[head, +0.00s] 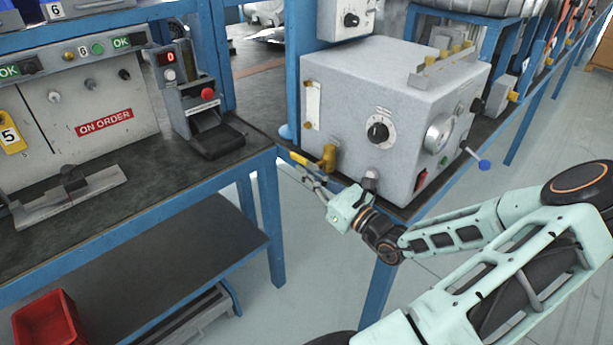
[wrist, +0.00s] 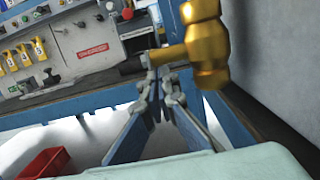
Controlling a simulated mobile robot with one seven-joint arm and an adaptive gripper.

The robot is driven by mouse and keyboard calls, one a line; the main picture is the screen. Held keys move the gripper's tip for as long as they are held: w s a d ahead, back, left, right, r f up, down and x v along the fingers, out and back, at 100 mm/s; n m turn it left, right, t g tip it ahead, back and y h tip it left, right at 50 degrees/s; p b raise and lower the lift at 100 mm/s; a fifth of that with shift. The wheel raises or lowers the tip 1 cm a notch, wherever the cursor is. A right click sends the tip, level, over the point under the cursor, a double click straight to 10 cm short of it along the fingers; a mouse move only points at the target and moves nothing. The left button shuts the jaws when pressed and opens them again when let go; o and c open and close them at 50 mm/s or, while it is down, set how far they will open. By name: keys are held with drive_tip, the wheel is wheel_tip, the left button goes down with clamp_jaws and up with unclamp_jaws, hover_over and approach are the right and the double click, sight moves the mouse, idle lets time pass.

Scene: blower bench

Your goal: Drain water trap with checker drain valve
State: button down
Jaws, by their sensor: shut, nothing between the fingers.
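The checker (head: 405,110) is a light grey box with a dial, a gauge and a sight strip on its left face. A brass drain valve (head: 328,158) sits low at its left corner, with a yellow lever-like piece (head: 299,158) to its left. In the wrist view the brass valve (wrist: 208,50) is large and close, with a stub reaching left behind my fingertips. My gripper (head: 306,175) is just below and left of the valve in the head view. Its fingers (wrist: 159,78) are shut and empty; whether they touch the stub I cannot tell. The water trap is not clearly identifiable.
A blue-framed bench (head: 180,198) with a panel and a small device with a red button (head: 207,93) stands left. A blue-knobbed lever (head: 484,164) juts from the checker's right side. A red bin (head: 48,318) is low left. Floor in front is clear.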

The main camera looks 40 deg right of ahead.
drive_tip(key=p, duration=0.1)
drive_tip(key=r+p, duration=0.1)
drive_tip(key=p, duration=0.1)
drive_tip(key=shift+w+r, duration=0.2)
drive_tip(key=shift+r, duration=0.05)
drive_tip(key=shift+f, duration=0.1)
idle(0.3)
drive_tip(key=s+f, duration=0.6)
drive_tip(key=s, duration=0.3)
drive_tip(key=shift+s+d+f, duration=0.35)
drive_tip(key=shift+d+f, duration=0.05)
